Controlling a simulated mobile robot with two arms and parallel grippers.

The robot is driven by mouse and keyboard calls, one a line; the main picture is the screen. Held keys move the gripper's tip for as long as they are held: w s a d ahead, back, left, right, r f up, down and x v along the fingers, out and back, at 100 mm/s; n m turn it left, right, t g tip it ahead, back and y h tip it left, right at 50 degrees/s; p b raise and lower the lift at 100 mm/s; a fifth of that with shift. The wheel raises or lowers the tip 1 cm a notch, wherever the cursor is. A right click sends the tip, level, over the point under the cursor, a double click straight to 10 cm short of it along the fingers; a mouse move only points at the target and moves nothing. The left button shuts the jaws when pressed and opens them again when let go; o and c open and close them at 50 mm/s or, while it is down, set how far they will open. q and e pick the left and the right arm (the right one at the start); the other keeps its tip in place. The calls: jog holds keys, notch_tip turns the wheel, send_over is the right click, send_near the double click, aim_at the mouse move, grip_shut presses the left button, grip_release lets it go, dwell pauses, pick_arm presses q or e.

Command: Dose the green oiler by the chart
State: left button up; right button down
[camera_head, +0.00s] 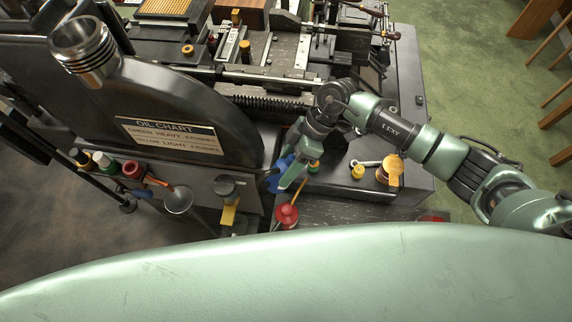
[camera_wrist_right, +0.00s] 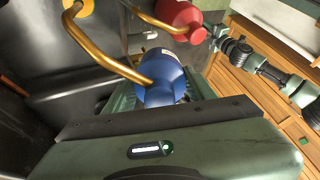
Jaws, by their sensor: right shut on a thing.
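My right gripper (camera_head: 285,176) is shut on a blue oiler (camera_head: 274,183), beside the machine bed. In the right wrist view the blue oiler (camera_wrist_right: 163,78) sits between the jaws (camera_wrist_right: 165,95), with a curved brass spout running to the upper left. The oil chart (camera_head: 168,136) is a plate on the dark machine housing. Its lines begin with green heavy and yellow light; the amounts are too small to read surely. My left gripper is not in view.
A red oiler (camera_head: 287,214) with a spout stands just in front of the right gripper. A yellow-topped spool (camera_head: 391,171) stands at right.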

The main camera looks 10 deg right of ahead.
jog(key=shift+r, duration=0.4)
notch_tip(320, 180, up, 3)
jog(key=p, duration=0.2)
jog(key=shift+p, duration=0.4)
jog(key=shift+r+b, duration=0.25)
jog(key=shift+b, duration=0.05)
jog(key=shift+r, duration=0.75)
